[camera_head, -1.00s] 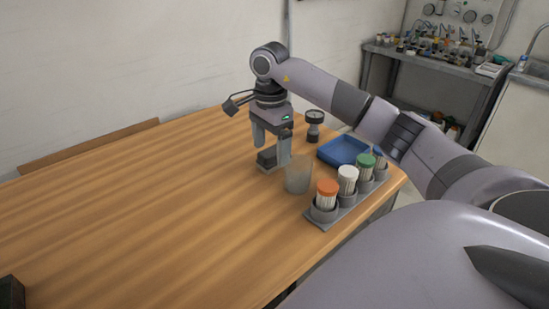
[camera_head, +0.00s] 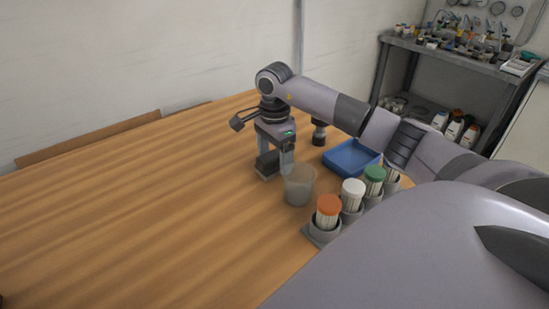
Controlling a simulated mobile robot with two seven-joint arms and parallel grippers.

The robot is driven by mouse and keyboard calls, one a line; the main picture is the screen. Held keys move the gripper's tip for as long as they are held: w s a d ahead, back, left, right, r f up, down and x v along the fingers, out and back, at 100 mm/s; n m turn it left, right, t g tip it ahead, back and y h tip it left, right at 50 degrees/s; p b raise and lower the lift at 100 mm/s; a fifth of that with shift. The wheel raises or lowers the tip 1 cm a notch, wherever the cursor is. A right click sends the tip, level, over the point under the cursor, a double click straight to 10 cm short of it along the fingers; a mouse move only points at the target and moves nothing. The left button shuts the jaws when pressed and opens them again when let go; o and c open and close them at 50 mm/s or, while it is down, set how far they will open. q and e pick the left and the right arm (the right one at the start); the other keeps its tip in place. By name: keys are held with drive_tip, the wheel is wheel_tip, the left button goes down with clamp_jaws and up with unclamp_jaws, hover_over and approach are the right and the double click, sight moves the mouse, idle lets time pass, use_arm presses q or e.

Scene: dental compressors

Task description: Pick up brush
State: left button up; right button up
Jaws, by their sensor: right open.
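No single brush can be made out for certain. Slim white sticks, possibly brushes, show in capped holders: an orange-capped one (camera_head: 327,211), a white-capped one (camera_head: 352,193) and a green-capped one (camera_head: 374,179). My right gripper (camera_head: 275,166) points down over the table, open, behind and left of these holders. A small dark block (camera_head: 267,163) shows at its fingertips, between or just behind them; I cannot tell whether they touch it. A translucent cup (camera_head: 299,186) stands just in front and to the right of the fingers. My left gripper is not in view.
A blue tray (camera_head: 351,158) lies behind the holders, and a dark upright object (camera_head: 319,134) stands partly hidden behind my right gripper. The wooden table (camera_head: 130,220) is clear on the left. A cluttered metal bench (camera_head: 450,58) stands at the back right.

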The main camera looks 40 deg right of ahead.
drive_tip(key=shift+f, duration=0.45)
drive_tip(key=c, duration=1.2)
drive_tip(key=shift+o, duration=0.2)
wheel_tip(320, 180, up, 12)
wheel_tip(320, 180, up, 6)
drive_tip(key=p, duration=0.2)
hover_over(274, 153)
drive_tip(key=shift+s+r+p, duration=0.1)
drive_tip(key=shift+r+p, duration=0.35)
drive_tip(key=shift+r, duration=0.55)
